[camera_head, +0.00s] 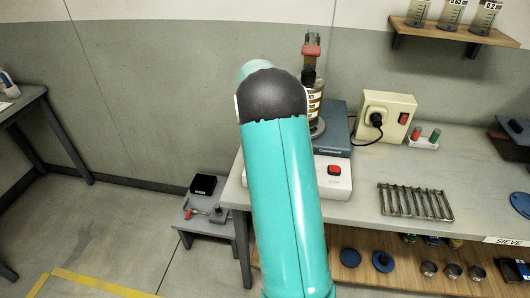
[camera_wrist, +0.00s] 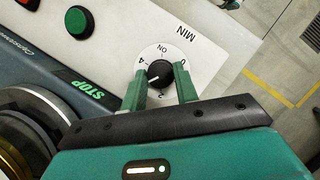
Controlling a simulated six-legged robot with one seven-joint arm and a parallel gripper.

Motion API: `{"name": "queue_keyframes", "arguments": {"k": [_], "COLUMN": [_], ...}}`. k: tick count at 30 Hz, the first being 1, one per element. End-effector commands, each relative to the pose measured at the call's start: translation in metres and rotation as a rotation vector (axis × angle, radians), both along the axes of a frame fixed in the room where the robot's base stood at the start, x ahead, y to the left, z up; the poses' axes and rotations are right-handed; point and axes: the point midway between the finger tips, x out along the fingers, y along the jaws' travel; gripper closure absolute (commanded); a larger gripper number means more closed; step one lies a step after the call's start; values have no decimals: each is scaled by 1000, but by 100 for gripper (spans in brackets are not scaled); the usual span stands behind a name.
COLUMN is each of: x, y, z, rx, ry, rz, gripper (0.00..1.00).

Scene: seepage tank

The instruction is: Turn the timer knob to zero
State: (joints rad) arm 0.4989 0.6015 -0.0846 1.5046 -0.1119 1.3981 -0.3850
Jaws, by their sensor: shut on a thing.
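The timer knob (camera_wrist: 159,73) is a small black knob on a white round dial, marked with 4, 2, 0, ON and MIN, in the middle of the wrist view. A pale mark on it seems to point left and slightly down, between 4 and 2. My gripper (camera_wrist: 161,77) has its two green fingers on either side of the knob and is shut on it. In the head view my teal arm hides the knob and gripper. The machine's white base (camera_head: 337,187) shows at the arm's right.
A cream socket box (camera_head: 386,116) and a metal rack (camera_head: 416,202) stand at right. A low stool (camera_head: 212,226) is at left.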

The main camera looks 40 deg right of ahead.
Motion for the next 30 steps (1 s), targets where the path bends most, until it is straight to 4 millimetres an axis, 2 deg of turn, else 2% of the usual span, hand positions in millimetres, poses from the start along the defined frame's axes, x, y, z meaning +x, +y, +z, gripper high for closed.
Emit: {"name": "queue_keyframes", "arguments": {"k": [15,16,19,30], "x": [0,0,0,2], "y": [0,0,0,0], "z": [0,0,0,4], "rx": [1,1,1,-1], "ry": [1,1,1,-1], "rz": [25,25,25,25], "gripper": [93,68,49,48]}}
